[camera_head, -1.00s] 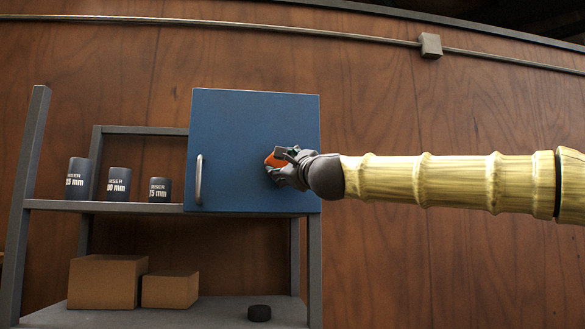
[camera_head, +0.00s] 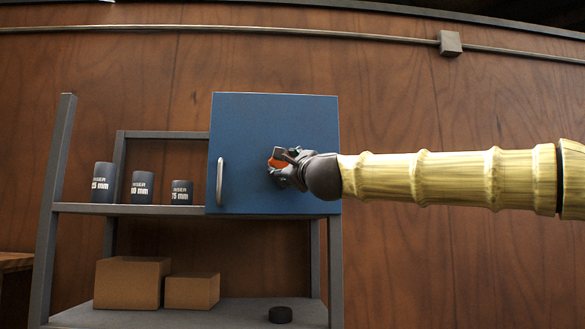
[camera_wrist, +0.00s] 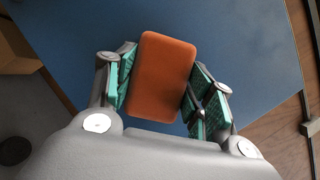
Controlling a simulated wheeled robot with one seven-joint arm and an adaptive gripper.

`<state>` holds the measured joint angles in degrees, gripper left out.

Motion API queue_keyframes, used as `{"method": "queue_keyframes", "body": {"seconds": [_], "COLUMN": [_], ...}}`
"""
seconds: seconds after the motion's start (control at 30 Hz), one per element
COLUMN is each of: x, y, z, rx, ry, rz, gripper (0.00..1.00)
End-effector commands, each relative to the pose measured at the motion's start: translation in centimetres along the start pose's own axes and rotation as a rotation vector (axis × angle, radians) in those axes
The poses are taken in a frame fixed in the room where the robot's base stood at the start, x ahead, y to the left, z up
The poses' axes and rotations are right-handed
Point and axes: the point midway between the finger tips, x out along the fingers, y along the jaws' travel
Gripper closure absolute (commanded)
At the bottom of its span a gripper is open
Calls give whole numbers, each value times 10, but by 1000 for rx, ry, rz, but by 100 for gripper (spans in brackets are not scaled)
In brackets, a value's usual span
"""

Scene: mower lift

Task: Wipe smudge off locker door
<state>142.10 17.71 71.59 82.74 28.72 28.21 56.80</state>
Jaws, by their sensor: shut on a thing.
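The blue locker door (camera_head: 250,130) is shut, with a grey vertical handle (camera_head: 219,183) near its left edge. My gripper (camera_head: 284,163) is in front of the middle of the door and shut on an orange block-shaped wiper (camera_head: 276,162). In the wrist view the orange wiper (camera_wrist: 162,76) sits between the green-padded fingers, with the blue door (camera_wrist: 235,45) behind it. I cannot tell whether the wiper touches the door. I see no smudge on the visible part of the door; the gripper and wiper hide some of it.
Several dark labelled cylinders, one here (camera_head: 143,187), stand on the shelf left of the locker. Two cardboard boxes, the larger here (camera_head: 130,283), and a black puck (camera_head: 281,314) are on the lower shelf. A conduit with a grey junction box (camera_head: 450,43) runs along the wooden wall.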

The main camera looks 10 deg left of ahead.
Motion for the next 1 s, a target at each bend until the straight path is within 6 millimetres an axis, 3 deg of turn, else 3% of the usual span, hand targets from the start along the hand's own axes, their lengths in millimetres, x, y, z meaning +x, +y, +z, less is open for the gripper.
{"method": "queue_keyframes", "body": {"seconds": [1.0], "x": [15], "y": [41], "z": [37], "rx": [-1], "ry": [0], "rz": [1], "gripper": [66]}}
